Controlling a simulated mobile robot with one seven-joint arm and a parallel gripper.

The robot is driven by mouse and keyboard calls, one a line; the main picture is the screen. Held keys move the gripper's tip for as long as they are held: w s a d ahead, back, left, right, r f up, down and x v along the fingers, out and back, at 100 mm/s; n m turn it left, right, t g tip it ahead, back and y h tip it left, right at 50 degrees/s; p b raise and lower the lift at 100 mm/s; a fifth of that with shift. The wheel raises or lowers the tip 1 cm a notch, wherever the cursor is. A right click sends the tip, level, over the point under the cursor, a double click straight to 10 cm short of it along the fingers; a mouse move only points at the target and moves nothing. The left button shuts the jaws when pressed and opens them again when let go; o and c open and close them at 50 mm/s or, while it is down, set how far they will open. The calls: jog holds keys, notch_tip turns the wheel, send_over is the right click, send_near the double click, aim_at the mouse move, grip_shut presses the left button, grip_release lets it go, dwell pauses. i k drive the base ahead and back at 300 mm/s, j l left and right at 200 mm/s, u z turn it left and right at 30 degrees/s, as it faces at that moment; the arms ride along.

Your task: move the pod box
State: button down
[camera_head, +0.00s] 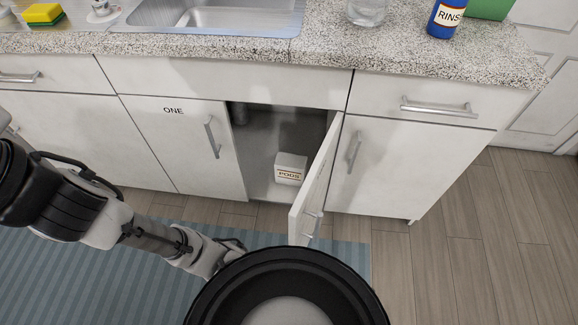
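The pod box (290,168) is a small white box labelled "PODS". It sits upright on the floor of the open cabinet (258,150) under the sink, near the opening. The cabinet door (316,182) at its right stands open, swung outward, and its edge is close to the box's right side in the picture. My gripper (232,246) is low, in front of the cabinets, left of and below the box, and apart from it. Its fingers are small and partly hidden behind a dark round part at the bottom, so I cannot tell open from shut.
A closed door marked "ONE" (174,140) is left of the opening. The countertop (330,55) holds a sink (220,18), a yellow-green sponge (43,13), a clear glass vessel (366,10) and a blue "RINS" bottle (446,18). A striped blue mat (90,275) covers the floor at left. Wood floor (480,240) is clear at right.

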aim_at(290, 169)
jog(key=j+z, duration=0.5)
jog(key=j, duration=0.5)
jog(key=j+z, duration=0.45)
jog(key=j, duration=0.55)
jog(key=k+j+z, duration=0.1)
jog(key=j, duration=0.25)
jog(key=k+j+z, duration=0.15)
jog(key=j, duration=0.2)
jog(key=k+j+z, duration=0.1)
jog(key=j, duration=0.25)
jog(key=i+j+z, duration=0.15)
jog(key=i+j, duration=0.1)
jog(key=i, duration=0.4)
